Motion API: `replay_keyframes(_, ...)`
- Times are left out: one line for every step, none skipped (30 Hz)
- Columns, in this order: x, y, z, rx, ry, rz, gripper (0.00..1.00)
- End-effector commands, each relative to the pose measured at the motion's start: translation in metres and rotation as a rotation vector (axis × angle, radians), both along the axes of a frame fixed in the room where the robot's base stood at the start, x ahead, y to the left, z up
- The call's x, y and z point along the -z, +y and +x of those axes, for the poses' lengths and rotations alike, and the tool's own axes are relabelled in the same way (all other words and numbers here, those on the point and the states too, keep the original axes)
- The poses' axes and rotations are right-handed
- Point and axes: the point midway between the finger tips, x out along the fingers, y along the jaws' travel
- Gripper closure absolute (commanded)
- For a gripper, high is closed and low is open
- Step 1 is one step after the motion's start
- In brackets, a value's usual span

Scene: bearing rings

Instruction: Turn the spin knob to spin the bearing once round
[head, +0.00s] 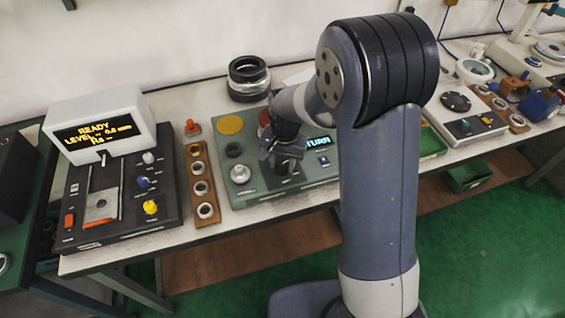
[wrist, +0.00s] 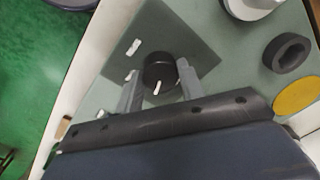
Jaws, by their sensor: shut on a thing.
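A round black knob (wrist: 158,70) with a white pointer line stands on a dark plate of the green station. My gripper (wrist: 159,78) has one finger on each side of this knob and is shut on it. In the head view my gripper (head: 283,163) is low over the station and hides most of the knob. A dark bearing ring (wrist: 287,52) lies on the station beside a yellow disc, and it shows in the head view (head: 234,150) too. I cannot read the knob's label.
The green station (head: 262,194) has a small lit display (head: 318,143), partly hidden by my arm. A wooden rack of rings (head: 200,180) and a black tester (head: 120,205) with a "READY" screen stand to the left.

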Motion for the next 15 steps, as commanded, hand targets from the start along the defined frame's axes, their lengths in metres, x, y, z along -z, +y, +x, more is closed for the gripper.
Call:
replay_keyframes(0.0005,0.0005,0.0003,0.043,-0.001,0.001,0.86)
replay_keyframes(0.0005,0.0005,0.0003,0.071,-0.002,0.000,0.86)
replay_keyframes(0.0004,0.0005,0.0002,0.109,-0.002,0.002,0.86)
replay_keyframes(0.0003,0.0005,0.0002,0.137,-0.002,0.001,0.86)
replay_keyframes(0.0003,0.0006,0.0002,0.166,-0.002,0.001,0.86)
replay_keyframes(0.0002,0.0006,0.0002,0.203,-0.002,0.001,0.86)
replay_keyframes(0.0001,0.0006,0.0002,0.231,-0.003,0.001,0.86)
replay_keyframes(0.0001,0.0006,0.0002,0.260,-0.002,0.001,0.86)
replay_keyframes(0.0000,0.0006,0.0002,0.297,-0.003,0.001,0.86)
replay_keyframes(0.0000,0.0007,0.0002,0.326,-0.002,0.001,0.86)
replay_keyframes(0.0000,0.0007,0.0001,0.355,-0.003,0.001,0.86)
replay_keyframes(0.0000,0.0007,0.0001,0.393,-0.003,0.001,0.86)
replay_keyframes(0.0000,0.0007,0.0001,0.422,-0.003,0.001,0.86)
replay_keyframes(0.0000,0.0007,0.0001,0.450,-0.003,0.001,0.86)
replay_keyframes(0.0000,0.0008,0.0001,0.488,-0.003,0.001,0.86)
